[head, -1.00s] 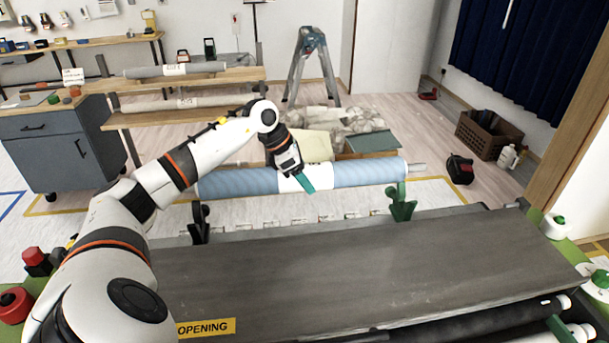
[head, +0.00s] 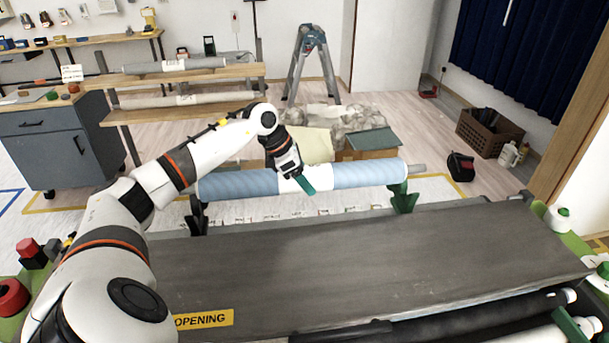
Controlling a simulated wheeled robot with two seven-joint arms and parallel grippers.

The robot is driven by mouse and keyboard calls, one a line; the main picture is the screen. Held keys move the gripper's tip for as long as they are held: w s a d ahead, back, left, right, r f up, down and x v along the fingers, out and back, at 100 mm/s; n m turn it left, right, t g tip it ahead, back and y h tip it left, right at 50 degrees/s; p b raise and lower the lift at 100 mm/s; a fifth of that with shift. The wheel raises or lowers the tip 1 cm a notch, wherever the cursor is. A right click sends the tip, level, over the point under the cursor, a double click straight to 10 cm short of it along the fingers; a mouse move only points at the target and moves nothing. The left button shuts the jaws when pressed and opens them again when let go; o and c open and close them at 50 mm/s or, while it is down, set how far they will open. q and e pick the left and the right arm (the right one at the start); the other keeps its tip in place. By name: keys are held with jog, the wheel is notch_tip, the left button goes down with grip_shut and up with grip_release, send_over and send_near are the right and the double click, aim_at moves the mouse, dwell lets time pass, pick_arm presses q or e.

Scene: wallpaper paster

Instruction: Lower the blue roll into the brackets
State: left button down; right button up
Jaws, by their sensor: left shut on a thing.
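The blue roll (head: 230,185) lies level across the middle of the head view, with a white band around its centre and a grey core end on the right. My left gripper (head: 304,184) is shut on the roll at the white band, from above. The left bracket (head: 198,218) is dark and stands under the roll's left end. The green right bracket (head: 403,199) is at its right end. The roll's lower edge meets both bracket tops in the picture; whether it touches them, I cannot tell. My right gripper is out of view.
A grey machine plate (head: 370,265) with a yellow OPENING label (head: 204,320) fills the front. Dark and white rollers lie at the lower right. Behind the roll are a wrapped bundle (head: 345,120), a stepladder (head: 308,62) and a wooden shelf (head: 190,83) with grey rolls.

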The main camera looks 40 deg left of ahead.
pick_arm(q)
jog(key=shift+w+f+b, duration=0.1)
jog(key=shift+f+b, duration=0.55)
jog(key=shift+f, duration=0.35)
dwell(1.2)
jog(key=shift+f+b, duration=2.35)
jog(key=shift+f, duration=0.65)
jog(key=shift+c, duration=1.9)
grip_release()
jog(key=shift+d, duration=0.1)
jog(key=shift+o, duration=0.5)
jog(key=shift+s, duration=0.2)
jog(key=shift+f, duration=0.25)
jog(key=b+v, duration=0.1)
jog(key=v, duration=1.1)
jog(key=shift+r, duration=0.25)
